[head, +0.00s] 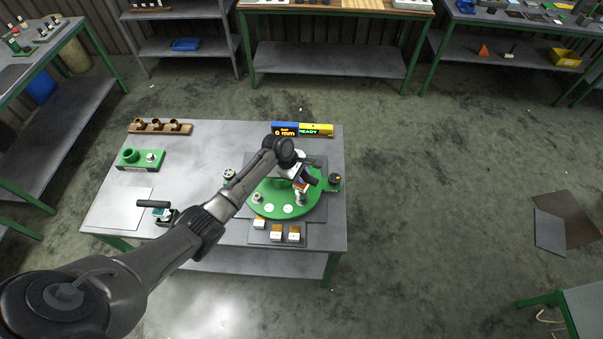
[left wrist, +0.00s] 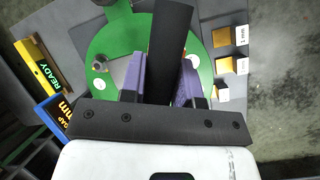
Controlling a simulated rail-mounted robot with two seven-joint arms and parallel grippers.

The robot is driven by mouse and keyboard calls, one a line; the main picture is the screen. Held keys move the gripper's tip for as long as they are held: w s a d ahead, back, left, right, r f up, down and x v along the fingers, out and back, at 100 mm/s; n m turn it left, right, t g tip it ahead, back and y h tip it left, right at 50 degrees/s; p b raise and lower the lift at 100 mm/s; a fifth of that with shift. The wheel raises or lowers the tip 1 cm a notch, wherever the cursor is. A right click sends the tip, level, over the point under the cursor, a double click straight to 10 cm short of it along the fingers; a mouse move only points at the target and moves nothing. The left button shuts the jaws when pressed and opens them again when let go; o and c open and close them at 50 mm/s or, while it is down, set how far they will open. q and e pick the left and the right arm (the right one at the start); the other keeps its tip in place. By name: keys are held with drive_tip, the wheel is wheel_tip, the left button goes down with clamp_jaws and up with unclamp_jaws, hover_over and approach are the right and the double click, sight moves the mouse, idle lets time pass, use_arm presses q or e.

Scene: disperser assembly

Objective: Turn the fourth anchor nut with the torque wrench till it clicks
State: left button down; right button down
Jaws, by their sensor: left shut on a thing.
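My left gripper (head: 302,183) is over the green round plate (head: 265,206) on the table. In the left wrist view its purple-lined fingers (left wrist: 160,82) are shut on a black bar, seemingly the torque wrench's handle (left wrist: 172,35). The wrench's working end is hidden, so I cannot tell whether it sits on a nut. A metal nut (head: 257,197) shows at the plate's left front; a nut also shows in the left wrist view (left wrist: 102,66). My right gripper is out of view.
A yellow box (head: 317,129) reads READY; the blue gap display (head: 285,127) reads 0 mm. Several small blocks (head: 277,232) stand in front of the plate. A green fixture (head: 140,160), a brown rack (head: 160,128) and a black-handled tool (head: 153,204) occupy the table's left side.

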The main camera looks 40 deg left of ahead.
use_arm(q)
drive_tip(key=n+t, duration=0.1)
drive_tip(key=n, duration=0.1)
drive_tip(key=shift+f+n+y, duration=0.1)
drive_tip(key=shift+n+y, duration=0.2)
drive_tip(key=n+y+p, duration=0.1)
drive_tip(key=n+p, duration=0.2)
drive_tip(key=p, duration=0.1)
drive_tip(key=n+t+y+p, duration=0.1)
drive_tip(key=n+p, duration=0.2)
drive_tip(key=p, duration=0.1)
drive_tip(key=shift+d+n+y, duration=0.15)
drive_tip(key=shift+n+y, duration=0.15)
drive_tip(key=shift+w+f+n+y, duration=0.15)
drive_tip(key=shift+n+y, duration=0.1)
drive_tip(key=shift+n, duration=0.3)
drive_tip(key=shift+s+f+n+y, duration=0.15)
drive_tip(key=shift+n+y, duration=0.1)
drive_tip(key=shift+n, duration=0.3)
drive_tip(key=n+y, duration=0.1)
drive_tip(key=n, duration=0.1)
drive_tip(key=shift+w+n, duration=0.1)
drive_tip(key=shift+n, duration=0.2)
drive_tip(key=shift+f+n+y, duration=0.1)
drive_tip(key=shift+n+y, duration=0.2)
drive_tip(key=shift+n, duration=0.3)
